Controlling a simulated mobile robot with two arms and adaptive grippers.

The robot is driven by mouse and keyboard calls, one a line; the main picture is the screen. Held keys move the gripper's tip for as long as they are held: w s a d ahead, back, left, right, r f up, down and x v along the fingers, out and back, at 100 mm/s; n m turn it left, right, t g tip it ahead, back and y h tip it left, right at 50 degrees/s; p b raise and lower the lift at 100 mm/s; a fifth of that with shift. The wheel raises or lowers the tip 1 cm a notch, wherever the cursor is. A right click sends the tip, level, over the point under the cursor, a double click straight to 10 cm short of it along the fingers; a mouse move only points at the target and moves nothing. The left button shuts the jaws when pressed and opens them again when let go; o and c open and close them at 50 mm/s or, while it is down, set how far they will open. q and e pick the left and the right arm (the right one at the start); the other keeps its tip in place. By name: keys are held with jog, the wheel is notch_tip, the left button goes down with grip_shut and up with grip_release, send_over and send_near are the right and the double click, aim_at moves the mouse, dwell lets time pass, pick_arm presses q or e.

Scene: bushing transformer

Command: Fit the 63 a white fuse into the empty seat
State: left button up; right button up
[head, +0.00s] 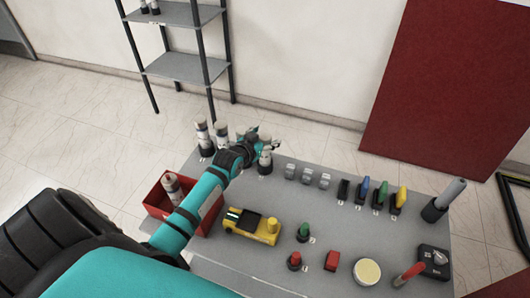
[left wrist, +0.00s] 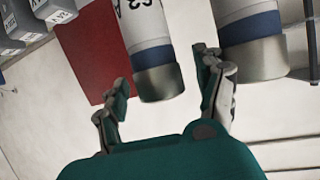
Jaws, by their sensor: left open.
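My left gripper (head: 264,138) reaches over the back edge of the grey table. It is open, and its fingers (left wrist: 165,85) stand on either side of the metal-capped end of a white fuse with a blue band (left wrist: 149,48), marked 63 A, upside down in the left wrist view. I see no firm grip on it. In the head view this appears to be the fuse (head: 265,159) beside the grey breakers. A second blue-banded fuse (left wrist: 250,30) is close by at the right. The empty seat cannot be made out; my arm hides part of the row. My right gripper is not in view.
Two fuses (head: 202,133) stand at the table's back left. A red bin (head: 154,210) holds another fuse (head: 172,184).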

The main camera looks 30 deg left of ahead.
pick_arm(q)
jog(key=shift+c, duration=0.4)
grip_shut()
jog(key=shift+r, duration=0.1)
